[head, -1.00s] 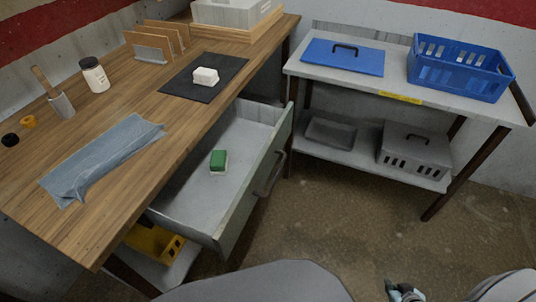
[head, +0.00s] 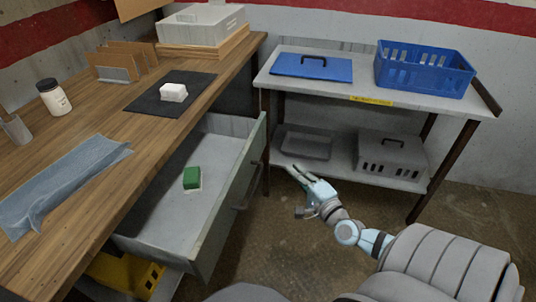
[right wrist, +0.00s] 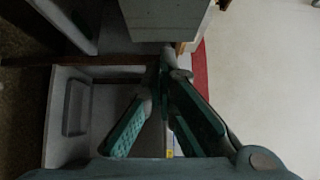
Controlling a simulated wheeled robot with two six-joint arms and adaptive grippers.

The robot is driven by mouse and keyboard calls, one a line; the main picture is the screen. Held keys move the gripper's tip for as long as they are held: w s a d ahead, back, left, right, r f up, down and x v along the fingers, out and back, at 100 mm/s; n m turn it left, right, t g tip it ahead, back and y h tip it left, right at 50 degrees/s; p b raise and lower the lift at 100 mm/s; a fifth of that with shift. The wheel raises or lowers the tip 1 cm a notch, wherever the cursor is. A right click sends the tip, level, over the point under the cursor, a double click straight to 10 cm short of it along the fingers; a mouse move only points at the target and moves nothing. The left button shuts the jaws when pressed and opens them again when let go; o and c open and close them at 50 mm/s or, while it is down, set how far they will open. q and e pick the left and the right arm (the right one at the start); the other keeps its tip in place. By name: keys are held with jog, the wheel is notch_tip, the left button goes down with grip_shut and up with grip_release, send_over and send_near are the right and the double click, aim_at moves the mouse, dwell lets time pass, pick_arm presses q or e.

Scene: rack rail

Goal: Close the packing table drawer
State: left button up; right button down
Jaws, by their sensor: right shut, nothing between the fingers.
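The packing table (head: 90,165) has a wooden top, and its grey-green drawer (head: 205,215) is pulled well out. The drawer's front panel with a dark bar handle (head: 248,187) faces right. A green and white block (head: 192,178) lies inside the drawer. My right gripper (head: 298,177) is shut and empty. In the head view it appears to the right of the drawer front, apart from it, with its fingers pointing up-left. The right wrist view shows its fingers (right wrist: 165,72) close together, with a grey-green panel (right wrist: 165,20), probably the drawer, beyond them. My left gripper is out of view.
A side table (head: 322,88) at the back right holds a blue lid (head: 312,67) and a blue basket (head: 425,70). Grey containers (head: 390,153) sit on its lower shelf. A yellow bin (head: 125,273) is below the drawer. Floor right of the drawer is clear.

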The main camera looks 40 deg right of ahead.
jog(key=b, duration=0.2)
send_near(260, 144)
jog(key=w+d, duration=0.2)
jog(key=d, duration=0.1)
jog(key=w+a+p, duration=0.1)
jog(key=w+a, duration=0.1)
jog(key=shift+w, duration=0.35)
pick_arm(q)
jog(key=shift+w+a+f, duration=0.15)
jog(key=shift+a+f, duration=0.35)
pick_arm(e)
jog(key=shift+f, duration=0.1)
